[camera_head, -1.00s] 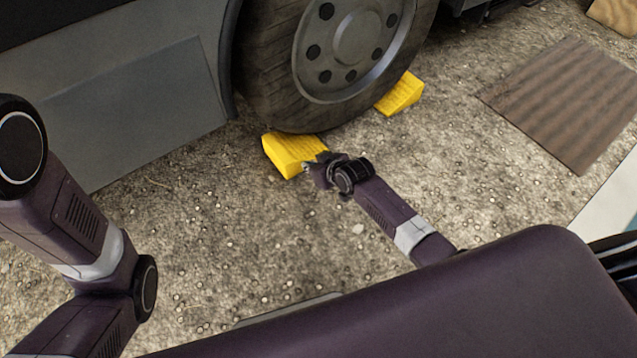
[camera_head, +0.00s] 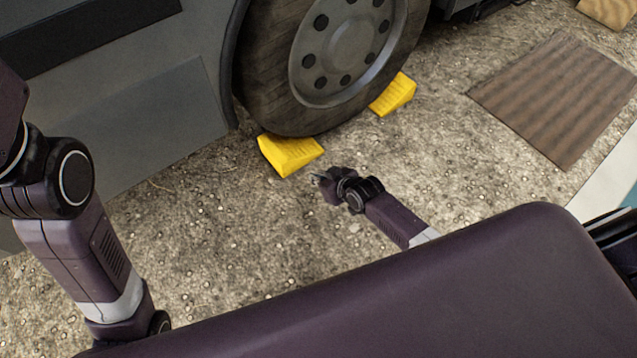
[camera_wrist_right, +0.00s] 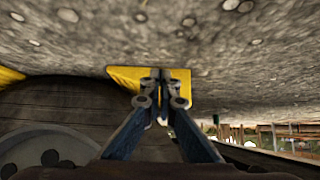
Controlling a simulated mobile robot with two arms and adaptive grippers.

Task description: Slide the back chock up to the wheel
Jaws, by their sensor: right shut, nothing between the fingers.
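A yellow wedge chock (camera_head: 289,155) lies on the gravel at the left side of the wheel (camera_head: 335,60) in the head view. Its upper edge meets the tyre's lower outline; I cannot tell whether they touch. A second yellow chock (camera_head: 393,95) lies at the tyre's right side. My right gripper (camera_head: 318,179) is shut and empty, just right of and below the nearer chock, with a small gap. In the right wrist view the shut fingertips (camera_wrist_right: 160,76) partly cover the nearer chock (camera_wrist_right: 125,76); the tyre (camera_wrist_right: 70,105) is behind. My left gripper is out of view.
The grey van body (camera_head: 120,90) stands at the upper left, beside the wheel. A brown ribbed mat (camera_head: 560,95) lies on the gravel at the right. The gravel (camera_head: 215,220) below the nearer chock is clear.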

